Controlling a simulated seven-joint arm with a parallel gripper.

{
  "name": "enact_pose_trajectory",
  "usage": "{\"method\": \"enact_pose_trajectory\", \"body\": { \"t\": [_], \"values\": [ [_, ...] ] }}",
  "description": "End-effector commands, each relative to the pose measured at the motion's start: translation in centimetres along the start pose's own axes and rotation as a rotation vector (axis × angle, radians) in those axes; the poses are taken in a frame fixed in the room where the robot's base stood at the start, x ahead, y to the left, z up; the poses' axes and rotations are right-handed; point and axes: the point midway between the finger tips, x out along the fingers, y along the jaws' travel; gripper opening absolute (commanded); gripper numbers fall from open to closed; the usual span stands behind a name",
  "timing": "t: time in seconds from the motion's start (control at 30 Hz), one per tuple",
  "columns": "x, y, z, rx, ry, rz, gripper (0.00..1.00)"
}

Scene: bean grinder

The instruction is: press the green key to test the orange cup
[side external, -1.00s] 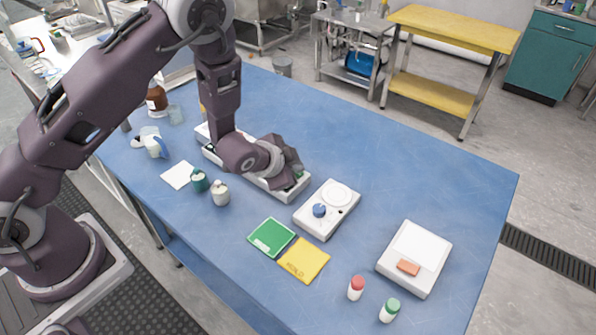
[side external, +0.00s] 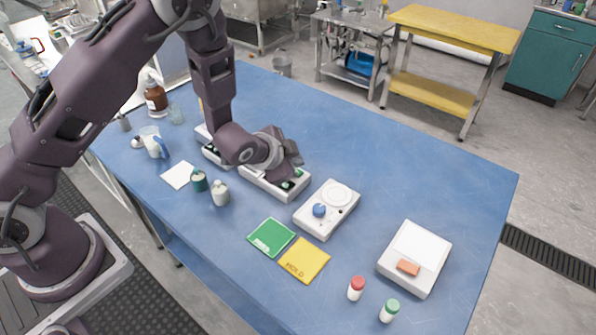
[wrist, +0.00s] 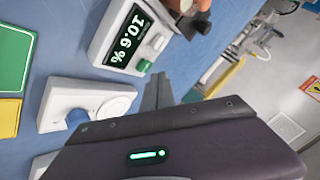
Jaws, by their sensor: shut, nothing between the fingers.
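A white meter (side external: 262,185) with a dark display stands on the blue table under my gripper. In the side view my gripper (side external: 294,162) is above the meter's right end. An orange-brown object (wrist: 188,8), cut off at the wrist view's top edge, may be the orange cup.
A white device with a blue knob (side external: 320,210) stands close right of the meter. Green (side external: 271,237) and yellow (side external: 304,260) cards lie in front. A scale (side external: 415,255) and two capped bottles are at right. The table's back right is clear.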

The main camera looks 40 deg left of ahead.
Motion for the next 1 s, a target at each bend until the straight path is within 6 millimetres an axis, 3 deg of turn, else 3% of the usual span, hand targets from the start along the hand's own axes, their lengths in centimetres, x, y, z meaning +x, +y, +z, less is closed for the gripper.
{"method": "enact_pose_trajectory", "body": {
  "t": [0.43,1.0],
  "values": [
    [-3.0,-2.2,-2.3,0.000,0.004,-0.001,0.00],
    [-3.3,-2.4,-2.4,0.000,0.001,0.000,0.00]
  ]
}}
